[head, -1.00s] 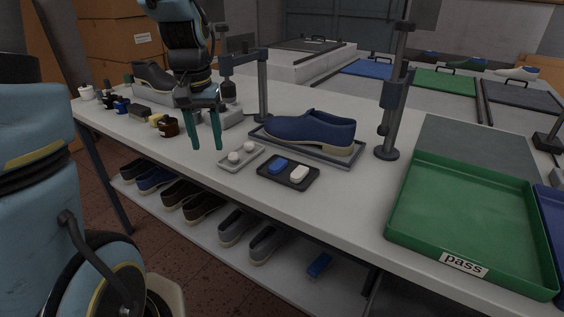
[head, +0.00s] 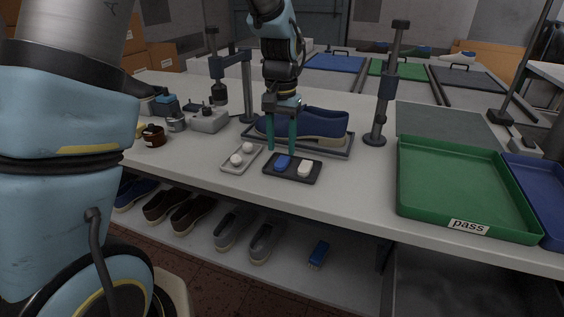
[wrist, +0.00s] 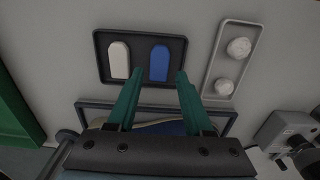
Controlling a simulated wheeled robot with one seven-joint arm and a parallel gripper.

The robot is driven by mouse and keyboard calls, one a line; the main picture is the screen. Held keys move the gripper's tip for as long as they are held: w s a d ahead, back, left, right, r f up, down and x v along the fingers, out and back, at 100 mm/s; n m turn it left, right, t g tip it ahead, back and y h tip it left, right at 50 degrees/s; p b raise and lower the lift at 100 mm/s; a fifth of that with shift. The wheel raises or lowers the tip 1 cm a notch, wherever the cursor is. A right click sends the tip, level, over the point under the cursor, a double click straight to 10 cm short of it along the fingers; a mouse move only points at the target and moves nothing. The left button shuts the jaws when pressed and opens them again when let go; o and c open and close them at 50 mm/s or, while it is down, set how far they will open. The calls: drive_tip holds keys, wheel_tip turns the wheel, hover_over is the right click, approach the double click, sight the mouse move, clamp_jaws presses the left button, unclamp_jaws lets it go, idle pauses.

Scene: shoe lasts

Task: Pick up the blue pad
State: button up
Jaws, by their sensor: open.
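The blue pad (head: 283,162) lies in a small dark tray (head: 268,173), beside a white pad (head: 305,168). In the wrist view the blue pad (wrist: 159,63) is at the right side of the dark tray (wrist: 112,33) and the white pad (wrist: 120,60) at its left. My gripper (head: 281,150) is open and empty, fingers pointing down, above and just behind the tray in the head view. In the wrist view my gripper's fingertips (wrist: 158,74) reach over the tray's near edge, the right one close to the blue pad. Nothing hides the blue pad's top there.
A light tray with two white balls (head: 236,160) stands beside the dark tray. A blue shoe (head: 322,124) on a framed tray is right behind my gripper. A post stand (head: 375,138) and a green "pass" tray (head: 468,226) are to the right. The table front is clear.

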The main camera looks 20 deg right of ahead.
sight(282, 161)
drive_tip(key=shift+f+p, duration=0.4)
drive_tip(key=shift+f, duration=1.6)
clamp_jaws()
